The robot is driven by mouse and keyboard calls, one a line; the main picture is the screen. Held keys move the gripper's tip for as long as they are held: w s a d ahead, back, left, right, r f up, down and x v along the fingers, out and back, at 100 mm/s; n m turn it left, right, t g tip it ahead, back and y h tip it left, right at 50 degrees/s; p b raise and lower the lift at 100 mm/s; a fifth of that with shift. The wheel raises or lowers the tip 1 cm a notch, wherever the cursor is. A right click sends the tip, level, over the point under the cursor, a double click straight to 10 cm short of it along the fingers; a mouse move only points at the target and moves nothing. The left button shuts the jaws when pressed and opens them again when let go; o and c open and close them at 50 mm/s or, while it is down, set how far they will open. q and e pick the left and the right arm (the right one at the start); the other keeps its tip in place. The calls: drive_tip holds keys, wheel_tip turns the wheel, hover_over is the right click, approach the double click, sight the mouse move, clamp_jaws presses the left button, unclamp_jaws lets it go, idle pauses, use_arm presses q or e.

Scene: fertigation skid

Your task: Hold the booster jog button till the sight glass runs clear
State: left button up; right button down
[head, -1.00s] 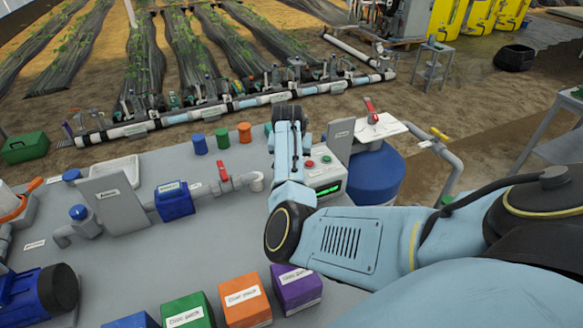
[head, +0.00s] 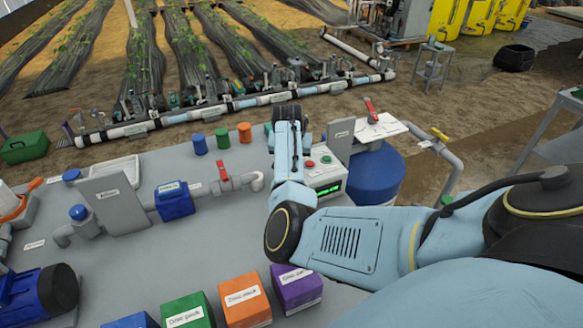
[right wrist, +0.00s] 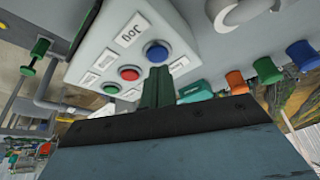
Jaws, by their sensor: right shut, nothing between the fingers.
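A grey control box (head: 325,180) with a lit green display stands at the right end of the bench, partly behind my right arm. In the right wrist view its face (right wrist: 185,45) carries a blue button (right wrist: 156,50) near a "Jog" label, with a red button (right wrist: 129,73) and a green button (right wrist: 108,88). My right gripper (right wrist: 157,72) is shut and empty, its fingertips at the lower edge of the blue button. I cannot tell whether they press it. I cannot surely pick out the sight glass. My left gripper is out of view.
Grey piping with a red-handled valve (head: 222,172) and a blue fitting (head: 174,200) runs along the bench. Orange (head: 244,300) and purple (head: 297,287) boxes stand at the front. A blue drum (head: 376,178) stands right of the control box. The mid-bench is clear.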

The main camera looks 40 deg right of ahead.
drive_tip(key=shift+f+b, duration=0.3)
drive_tip(key=shift+f, duration=0.55)
idle(7.2)
